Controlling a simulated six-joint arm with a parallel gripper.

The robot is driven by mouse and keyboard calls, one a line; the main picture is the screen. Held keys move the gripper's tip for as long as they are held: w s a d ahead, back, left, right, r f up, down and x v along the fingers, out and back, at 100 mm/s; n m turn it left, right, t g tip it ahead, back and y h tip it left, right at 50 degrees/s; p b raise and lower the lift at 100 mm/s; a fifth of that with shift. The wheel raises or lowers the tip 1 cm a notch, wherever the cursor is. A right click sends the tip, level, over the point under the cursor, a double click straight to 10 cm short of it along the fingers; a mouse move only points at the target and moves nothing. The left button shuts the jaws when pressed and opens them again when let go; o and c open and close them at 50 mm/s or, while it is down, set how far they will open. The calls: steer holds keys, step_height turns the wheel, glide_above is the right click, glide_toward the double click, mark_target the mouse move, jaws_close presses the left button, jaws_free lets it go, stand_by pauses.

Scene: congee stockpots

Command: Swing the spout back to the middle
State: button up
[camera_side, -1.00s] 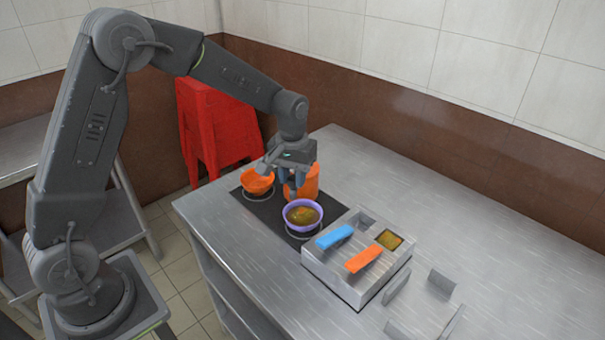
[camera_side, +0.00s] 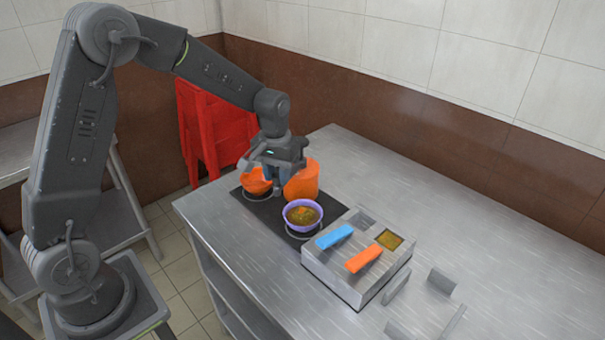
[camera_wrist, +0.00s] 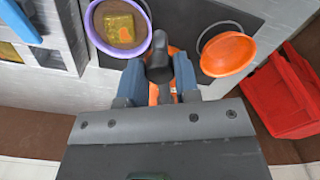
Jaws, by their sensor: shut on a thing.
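The orange stockpot (camera_side: 303,182) stands on a dark mat, with my gripper in front of it in the side view. A dark grey spout (camera_wrist: 159,64) lies between my blue fingers in the wrist view; my gripper (camera_wrist: 158,82) is shut on it. The spout's tip shows between a purple-rimmed bowl (camera_wrist: 92,30) and an orange bowl (camera_wrist: 228,54), nearer the purple one. The purple bowl (camera_side: 303,226) holds yellow-brown food with an orange piece. In the side view my gripper (camera_side: 268,182) hides the spout and part of the orange bowl (camera_side: 253,186).
A steel box with a blue handle (camera_side: 334,237) and an orange handle (camera_side: 364,259) stands right of the bowls. Red stacked chairs (camera_side: 214,130) stand behind the counter's left end. The right of the steel counter (camera_side: 450,220) is largely clear.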

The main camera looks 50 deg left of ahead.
steer(key=shift+s+a, duration=0.2)
steer(key=shift+a, duration=0.8)
steer(key=shift+s+a, duration=0.15)
steer(key=shift+a, duration=0.85)
steer(key=o, duration=0.5)
steer(key=shift+r, duration=3.5)
steer(key=s+d+r+m+t, duration=0.2)
steer(key=s+d+r+t, duration=0.1)
steer(key=s+d+r, duration=0.6)
steer(key=s+m+t, duration=0.1)
steer(key=s, duration=0.3)
steer(key=s+d+m, duration=0.1)
steer(key=s, duration=0.4)
steer(key=s+d+m+t, duration=0.1)
steer(key=s, duration=0.3)
steer(key=shift+s+f+t, duration=0.15)
steer(key=shift+t, duration=0.15)
